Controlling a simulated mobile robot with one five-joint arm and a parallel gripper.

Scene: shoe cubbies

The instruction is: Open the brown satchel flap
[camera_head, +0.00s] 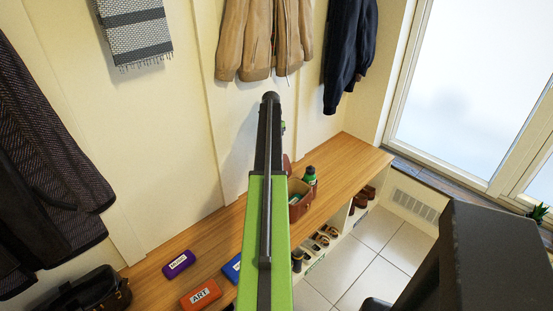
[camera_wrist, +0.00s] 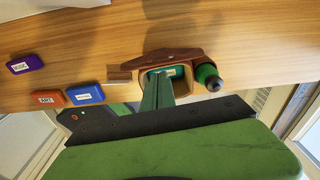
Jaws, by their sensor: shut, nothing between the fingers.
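The brown satchel (camera_head: 299,208) stands on the wooden bench, partly hidden behind my green arm in the head view. In the wrist view the satchel (camera_wrist: 187,85) has its mouth uncovered, with a green item showing inside. The brown flap (camera_wrist: 172,56) lies back on the far side of the mouth, toward the wall. My gripper (camera_wrist: 157,80) is shut and empty, its green fingertips over or just inside the near part of the mouth. I cannot tell whether they touch the satchel. The head view hides the gripper behind my arm.
A green bottle (camera_wrist: 208,75) stands right beside the satchel. Purple (camera_head: 179,263), orange-red (camera_head: 200,294) and blue (camera_head: 232,268) labelled cases lie on the bench (camera_head: 345,165) to the left. A black bag (camera_head: 95,292) is farther left. Coats hang above; shoes sit in cubbies below.

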